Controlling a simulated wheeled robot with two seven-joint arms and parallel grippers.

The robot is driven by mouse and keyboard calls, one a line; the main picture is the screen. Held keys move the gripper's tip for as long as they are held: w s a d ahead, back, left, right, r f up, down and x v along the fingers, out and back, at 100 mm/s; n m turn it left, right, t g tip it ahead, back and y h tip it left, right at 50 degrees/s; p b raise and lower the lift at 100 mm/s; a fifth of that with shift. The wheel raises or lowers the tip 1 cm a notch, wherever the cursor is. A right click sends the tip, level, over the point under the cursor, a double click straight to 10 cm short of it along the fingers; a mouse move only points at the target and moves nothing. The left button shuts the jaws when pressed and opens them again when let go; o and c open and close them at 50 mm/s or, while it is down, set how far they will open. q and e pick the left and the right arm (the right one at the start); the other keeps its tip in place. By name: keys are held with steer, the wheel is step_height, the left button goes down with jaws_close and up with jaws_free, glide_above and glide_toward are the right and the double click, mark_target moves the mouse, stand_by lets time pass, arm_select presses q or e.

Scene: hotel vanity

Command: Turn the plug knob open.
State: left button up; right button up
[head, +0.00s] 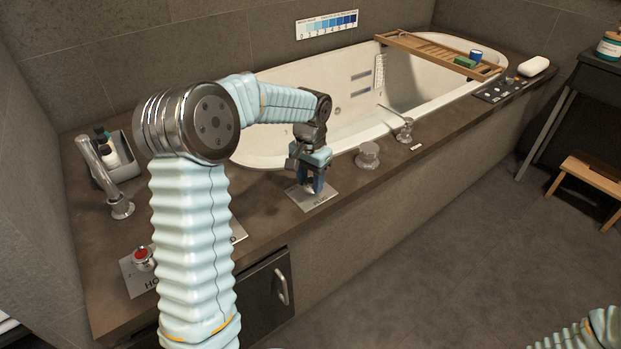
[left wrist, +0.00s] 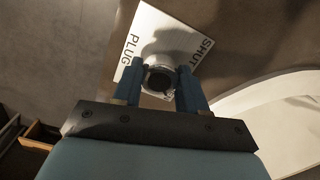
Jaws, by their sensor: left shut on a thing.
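The plug knob (left wrist: 158,80) is a round metal knob with a dark top. It stands on a pale plate (left wrist: 150,30) that reads PLUG and SHUT in the left wrist view. The plate (head: 320,200) also shows in the head view on the tub's deck, where the gripper hides most of the knob. My left gripper (head: 313,188) points down over the plate, its blue fingers on either side of the knob. It is shut on the knob, as the left wrist view (left wrist: 160,85) shows. My right gripper is not in view.
The white bathtub (head: 345,135) lies behind the gripper. Another metal knob (head: 367,156) and a lever (head: 404,130) stand to its right. A spout (head: 105,180), a bottle caddy (head: 118,168) and a red-topped knob (head: 143,256) are to the left.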

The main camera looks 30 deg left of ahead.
mark_target(310, 181)
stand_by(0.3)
arm_select(q)
steer(key=o, duration=1.1)
steer(key=shift+c, duration=0.2)
step_height(310, 181, up, 14)
steer(key=p, duration=0.1)
steer(key=shift+f, duration=0.1)
